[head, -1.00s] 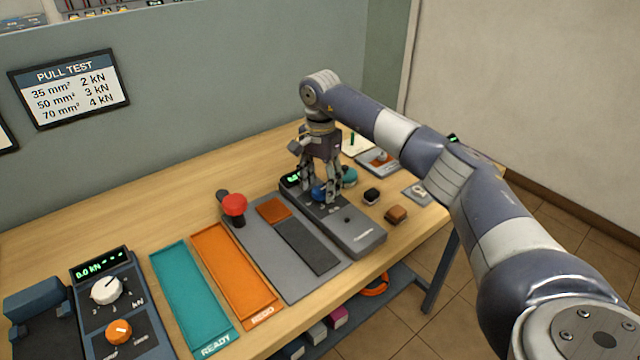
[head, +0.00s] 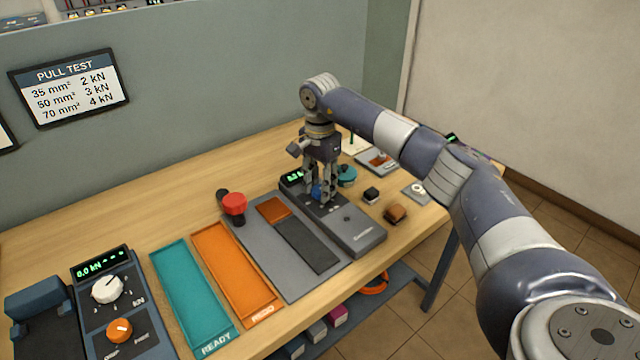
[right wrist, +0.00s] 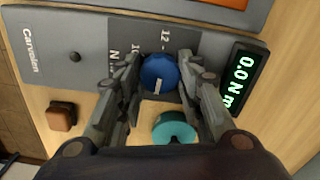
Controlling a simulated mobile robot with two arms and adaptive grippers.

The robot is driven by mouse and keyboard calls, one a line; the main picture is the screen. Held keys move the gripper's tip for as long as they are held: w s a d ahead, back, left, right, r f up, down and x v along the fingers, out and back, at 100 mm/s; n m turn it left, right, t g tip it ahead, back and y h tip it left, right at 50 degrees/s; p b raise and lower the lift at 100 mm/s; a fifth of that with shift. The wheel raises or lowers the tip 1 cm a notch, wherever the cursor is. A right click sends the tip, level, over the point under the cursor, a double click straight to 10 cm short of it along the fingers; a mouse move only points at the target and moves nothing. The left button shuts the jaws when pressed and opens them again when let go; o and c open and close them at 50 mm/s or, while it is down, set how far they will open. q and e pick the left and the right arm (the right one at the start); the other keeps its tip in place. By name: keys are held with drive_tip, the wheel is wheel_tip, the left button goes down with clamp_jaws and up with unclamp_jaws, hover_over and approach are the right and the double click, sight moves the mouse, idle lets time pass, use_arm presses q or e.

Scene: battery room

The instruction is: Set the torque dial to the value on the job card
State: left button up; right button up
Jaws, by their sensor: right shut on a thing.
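The torque tester (head: 362,236) is a grey box on the bench with a blue torque dial (head: 316,192). My right gripper (head: 323,195) points down over it, its two fingers shut on the dial. In the right wrist view the blue dial (right wrist: 158,74) has a white mark and sits between the fingertips (right wrist: 158,62). Printed scale figures beside it are partly covered by the fingers; "12" and part of "10" show. The tester's display (right wrist: 242,79) reads 0.0 N m. I cannot make out a job card's value. My left gripper is out of view.
A teal round part (head: 346,176) stands right behind the dial. A black block (head: 371,195) and a brown block (head: 396,214) lie to the right.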

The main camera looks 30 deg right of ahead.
drive_tip(key=m+p, duration=0.1)
drive_tip(key=m, duration=0.4)
drive_tip(key=shift+p, duration=0.35)
drive_tip(key=m+p, duration=0.1)
drive_tip(key=m, duration=0.5)
drive_tip(key=shift+m, duration=0.4)
drive_tip(key=m+p, duration=0.1)
drive_tip(key=m, duration=0.4)
drive_tip(key=shift+p, duration=0.3)
drive_tip(key=m+p, duration=0.1)
drive_tip(key=m, duration=0.5)
drive_tip(key=shift+m, duration=0.4)
drive_tip(key=o, duration=1.1)
drive_tip(key=shift+c, duration=0.2)
drive_tip(key=shift+r, duration=0.15)
